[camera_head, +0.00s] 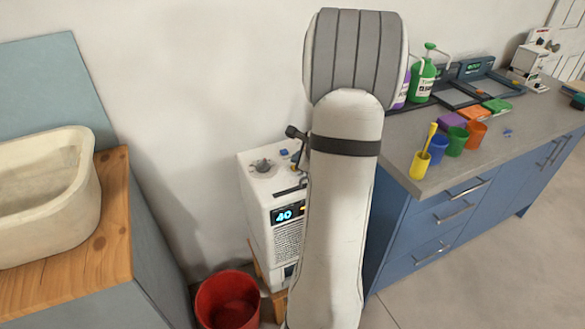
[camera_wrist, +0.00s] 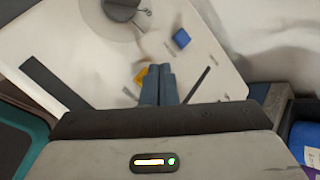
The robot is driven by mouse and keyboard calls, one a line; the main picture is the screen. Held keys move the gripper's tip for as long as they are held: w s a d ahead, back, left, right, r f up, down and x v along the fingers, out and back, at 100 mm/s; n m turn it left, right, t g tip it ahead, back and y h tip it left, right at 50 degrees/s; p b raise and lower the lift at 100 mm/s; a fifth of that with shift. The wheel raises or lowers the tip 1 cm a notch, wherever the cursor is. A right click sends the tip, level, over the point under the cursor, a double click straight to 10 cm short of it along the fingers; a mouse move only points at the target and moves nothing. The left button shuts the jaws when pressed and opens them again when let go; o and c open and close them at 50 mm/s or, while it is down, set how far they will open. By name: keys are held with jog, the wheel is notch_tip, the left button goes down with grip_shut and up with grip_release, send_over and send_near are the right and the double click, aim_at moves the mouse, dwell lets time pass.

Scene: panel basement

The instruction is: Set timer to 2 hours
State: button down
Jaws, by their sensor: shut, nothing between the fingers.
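A white box-shaped device (camera_head: 258,205) stands against the wall, partly hidden behind my arm. Its front has a lit display (camera_head: 288,214) reading 40. Its top carries a round grey knob (camera_head: 263,166) and a small blue button (camera_head: 284,153). In the wrist view the white top holds the round knob (camera_wrist: 122,9), the blue button (camera_wrist: 181,38), and a yellow-orange part (camera_wrist: 140,76) beside the fingertips. My gripper (camera_wrist: 160,70) is shut and empty, its fingers over the device's top near the yellow part. Whether they touch it I cannot tell.
A red bucket (camera_head: 228,302) stands on the floor before the device. A wooden counter with a stone basin (camera_head: 45,195) is at left. A blue cabinet (camera_head: 440,215) at right bears several coloured cups, including a yellow one (camera_head: 419,165), and bottles. Dark slots (camera_wrist: 55,85) mark the device's top.

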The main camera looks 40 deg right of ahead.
jog(key=shift+s+f+b, duration=0.1)
jog(key=shift+f+b, duration=0.35)
jog(key=shift+b, duration=0.1)
jog(key=shift+f+b, duration=0.4)
jog(key=shift+b, duration=0.1)
dwell(0.6)
jog(key=shift+r, duration=0.15)
jog(key=shift+r+p, duration=0.6)
jog(key=shift+r, duration=0.15)
notch_tip(320, 180, up, 5)
jog(key=p, duration=0.4)
dwell(0.9)
